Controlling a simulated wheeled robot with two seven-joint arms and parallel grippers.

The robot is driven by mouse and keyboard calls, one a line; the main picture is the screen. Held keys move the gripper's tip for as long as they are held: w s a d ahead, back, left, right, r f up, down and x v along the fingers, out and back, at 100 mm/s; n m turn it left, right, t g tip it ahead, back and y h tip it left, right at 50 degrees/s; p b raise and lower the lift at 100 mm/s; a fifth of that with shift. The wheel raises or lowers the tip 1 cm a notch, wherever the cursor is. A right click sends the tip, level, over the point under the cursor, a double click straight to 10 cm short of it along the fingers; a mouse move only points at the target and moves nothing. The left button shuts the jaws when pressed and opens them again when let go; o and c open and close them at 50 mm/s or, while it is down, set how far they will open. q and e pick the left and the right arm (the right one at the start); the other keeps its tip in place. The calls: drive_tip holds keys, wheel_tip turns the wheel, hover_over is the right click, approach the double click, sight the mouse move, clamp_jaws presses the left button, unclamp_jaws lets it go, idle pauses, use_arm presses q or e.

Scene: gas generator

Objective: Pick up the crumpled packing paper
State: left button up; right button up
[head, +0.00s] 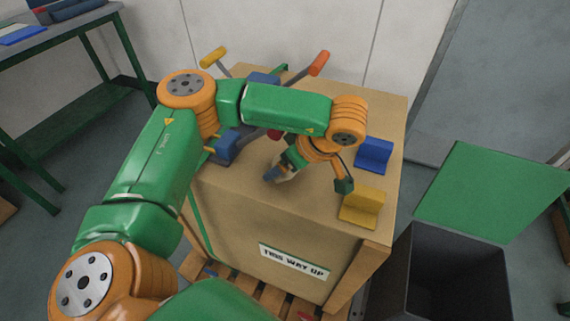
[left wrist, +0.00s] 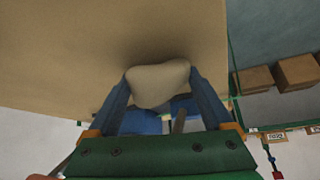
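The crumpled packing paper (left wrist: 157,85) is a pale beige lump between the two blue fingers of my left gripper (left wrist: 162,88) in the left wrist view. It fills the gap and appears to touch both fingers. In the head view my left gripper (head: 282,173) is low over the top of the large cardboard-coloured box (head: 235,205). Only a small pale bit of the paper (head: 288,175) shows there, the rest hidden by the gripper. I cannot tell whether the paper still touches the box. My right gripper is not in view.
Levers with yellow (head: 213,57) and orange (head: 318,63) handles rise behind the arm. A dark open bin (head: 410,270) and a green panel (head: 490,190) are at right.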

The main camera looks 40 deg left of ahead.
use_arm(q)
drive_tip(key=c, duration=0.8)
